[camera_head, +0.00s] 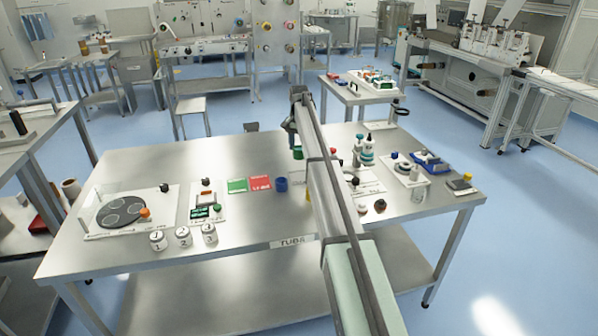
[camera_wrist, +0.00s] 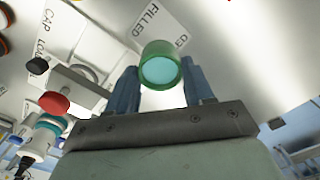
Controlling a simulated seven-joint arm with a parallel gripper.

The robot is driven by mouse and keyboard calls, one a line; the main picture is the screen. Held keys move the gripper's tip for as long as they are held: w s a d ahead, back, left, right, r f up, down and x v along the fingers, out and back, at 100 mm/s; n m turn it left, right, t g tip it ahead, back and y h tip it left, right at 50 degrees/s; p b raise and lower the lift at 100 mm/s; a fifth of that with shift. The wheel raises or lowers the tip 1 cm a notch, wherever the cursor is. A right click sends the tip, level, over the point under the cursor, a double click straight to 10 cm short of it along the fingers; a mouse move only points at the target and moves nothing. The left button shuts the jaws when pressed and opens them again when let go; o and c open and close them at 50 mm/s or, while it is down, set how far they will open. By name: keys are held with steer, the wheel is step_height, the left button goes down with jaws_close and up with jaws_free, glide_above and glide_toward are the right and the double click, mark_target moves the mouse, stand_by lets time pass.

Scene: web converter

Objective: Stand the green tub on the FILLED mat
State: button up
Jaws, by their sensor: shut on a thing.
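The green tub (camera_wrist: 147,51) is between my gripper's (camera_wrist: 159,76) two blue fingers in the wrist view, with its round teal face toward the camera. My gripper is shut on it. The tub (camera_head: 298,153) shows as a small green piece beside my arm in the head view. The white FILLED mat (camera_wrist: 176,20) lies beyond the tub in the wrist view, and the tub covers part of its lower edge. I cannot tell how high the tub is above the surface. My arm hides part of the table in the head view.
Bottles (camera_head: 367,150) and fixtures crowd the right. White numbered jars (camera_head: 183,237) stand at the front left. Bare steel lies behind the cards.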

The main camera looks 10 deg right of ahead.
step_height(320, 180, down, 9)
steer(key=shift+f, duration=0.1)
stand_by(0.4)
steer(key=shift+f, duration=0.1)
steer(key=o, duration=1.1)
steer(key=shift+c, duration=0.2)
step_height(320, 180, up, 12)
steer(key=shift+r, duration=0.2)
